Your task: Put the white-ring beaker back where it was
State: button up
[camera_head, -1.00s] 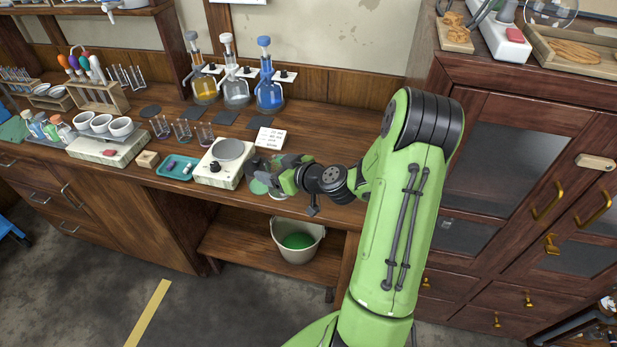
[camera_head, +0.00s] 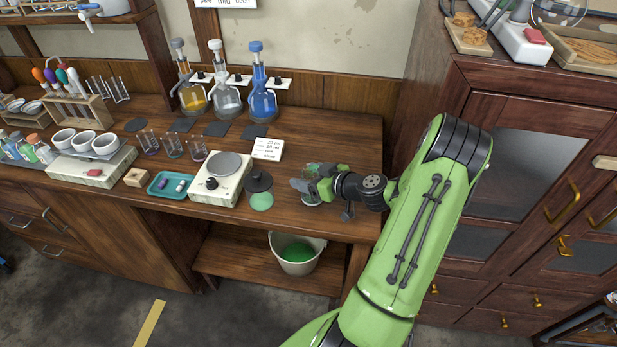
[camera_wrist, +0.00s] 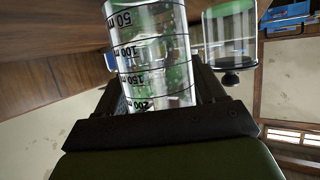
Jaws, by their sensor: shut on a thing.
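My gripper (camera_head: 303,186) is shut on a clear glass beaker with black volume marks (camera_wrist: 150,60), which fills the middle of the wrist view. In the head view the gripper is over the right part of the bench, right of the hotplate. The beaker is mostly hidden there by the fingers. A pale rim (camera_head: 311,202) shows just below the gripper; I cannot tell whether it is the beaker's white ring or a mark on the bench, nor whether the beaker touches the bench.
A dark-topped object with a green round base (camera_head: 261,201) stands just left of the gripper. The hotplate (camera_head: 222,178) and a white card (camera_head: 268,149) are further left and behind. A bucket (camera_head: 297,254) is on the shelf below. Bench right of the flasks is bare.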

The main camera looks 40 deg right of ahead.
jog(key=shift+f, duration=0.1)
jog(key=o, duration=1.2)
